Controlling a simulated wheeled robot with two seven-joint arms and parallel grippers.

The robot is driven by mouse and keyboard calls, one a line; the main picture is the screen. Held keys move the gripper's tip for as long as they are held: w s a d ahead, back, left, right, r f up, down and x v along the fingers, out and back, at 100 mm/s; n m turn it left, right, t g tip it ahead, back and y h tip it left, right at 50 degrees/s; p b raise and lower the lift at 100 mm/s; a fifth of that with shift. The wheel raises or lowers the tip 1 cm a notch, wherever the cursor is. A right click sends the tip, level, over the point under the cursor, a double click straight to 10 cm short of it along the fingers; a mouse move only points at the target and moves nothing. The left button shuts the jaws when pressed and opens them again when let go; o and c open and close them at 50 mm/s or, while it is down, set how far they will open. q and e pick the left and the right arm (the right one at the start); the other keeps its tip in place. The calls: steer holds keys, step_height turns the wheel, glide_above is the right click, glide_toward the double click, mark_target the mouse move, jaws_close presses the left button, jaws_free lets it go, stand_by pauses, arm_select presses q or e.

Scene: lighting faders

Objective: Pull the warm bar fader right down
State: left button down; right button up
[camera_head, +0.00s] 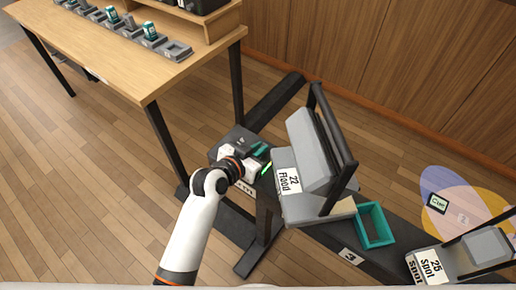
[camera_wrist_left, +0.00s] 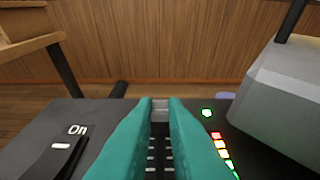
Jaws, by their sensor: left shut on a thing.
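In the left wrist view, a pale grey fader cap (camera_wrist_left: 160,106) stands at the far end of a dark slot with tick marks on a black panel (camera_wrist_left: 50,112). The two teal fingers of my left gripper (camera_wrist_left: 160,118) are shut on this cap from both sides. No label naming the fader can be read. In the head view my left gripper (camera_head: 259,151) is over the small black panel (camera_head: 232,142) on the dark stand; my wrist hides the cap and much of the panel. My right gripper is not in view.
A grey lamp marked "22 Flood" (camera_head: 287,181) stands close right of the gripper; its grey housing (camera_wrist_left: 285,90) also shows in the wrist view. An "On" switch (camera_wrist_left: 62,146) is left and indicator lights (camera_wrist_left: 221,144) are right. A teal tray (camera_head: 375,225) and wooden table (camera_head: 147,80) are farther off.

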arm_select(q)
steer(key=s+a+p, duration=0.2)
steer(key=s, duration=0.1)
steer(key=s+a+p, duration=0.1)
steer(key=s+a, duration=0.1)
steer(key=shift+s, duration=0.15)
steer(key=shift+s+a, duration=0.15)
steer(key=shift+s, duration=0.2)
steer(key=shift+w+f, duration=0.1)
steer(key=shift+f, duration=0.05)
steer(key=c, duration=1.5)
jaws_free()
steer(key=shift+a, duration=0.1)
steer(key=shift+o, duration=0.2)
steer(key=v, duration=1.2)
